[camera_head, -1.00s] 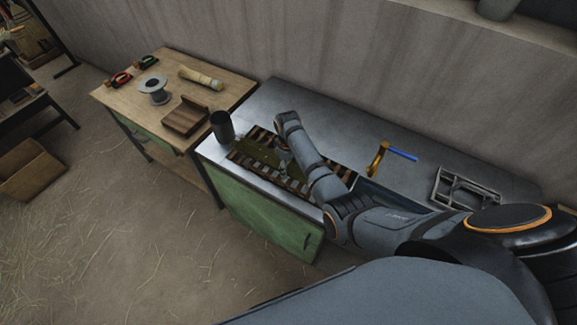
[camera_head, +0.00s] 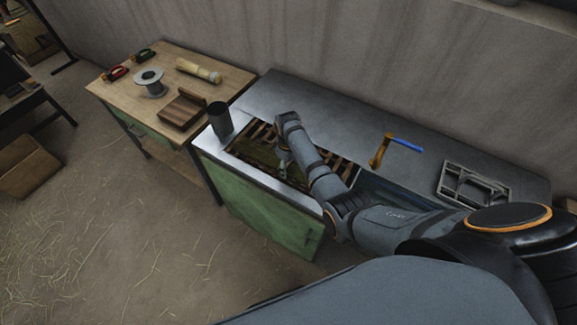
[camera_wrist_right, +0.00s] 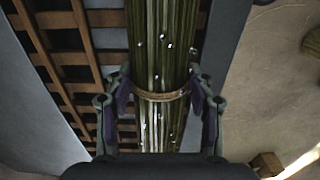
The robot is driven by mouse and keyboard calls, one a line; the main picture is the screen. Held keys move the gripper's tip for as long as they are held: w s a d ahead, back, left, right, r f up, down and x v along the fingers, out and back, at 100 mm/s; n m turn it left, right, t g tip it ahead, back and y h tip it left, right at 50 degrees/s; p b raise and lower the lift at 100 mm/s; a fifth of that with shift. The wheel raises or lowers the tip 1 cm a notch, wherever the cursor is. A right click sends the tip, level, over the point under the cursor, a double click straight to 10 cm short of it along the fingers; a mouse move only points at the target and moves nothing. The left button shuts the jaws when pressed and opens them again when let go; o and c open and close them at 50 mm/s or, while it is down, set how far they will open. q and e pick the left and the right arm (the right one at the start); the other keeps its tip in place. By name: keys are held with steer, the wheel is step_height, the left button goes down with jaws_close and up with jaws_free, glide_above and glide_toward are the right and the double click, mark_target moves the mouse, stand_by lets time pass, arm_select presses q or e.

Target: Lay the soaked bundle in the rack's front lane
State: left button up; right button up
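The soaked bundle (camera_head: 258,155) is a long sheaf of green stalks with a tan band, over the left part of the slatted wooden rack (camera_head: 335,165) in the head view. Pale droplets dot the bundle in the right wrist view (camera_wrist_right: 158,45). My right gripper (camera_head: 283,165) is at the bundle; in the right wrist view its fingers (camera_wrist_right: 160,95) close on both sides at the band. Rack slats (camera_wrist_right: 60,45) show beside the bundle there. I cannot tell whether the bundle rests on the slats or hangs just above. My left gripper is out of view.
A dark cup (camera_head: 220,119) stands left of the rack on the metal counter (camera_head: 300,98). An orange and blue tool (camera_head: 382,150) and a grey frame (camera_head: 474,185) are at right.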

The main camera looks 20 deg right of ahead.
steer(key=shift+o, duration=1.3)
step_height(320, 180, up, 12)
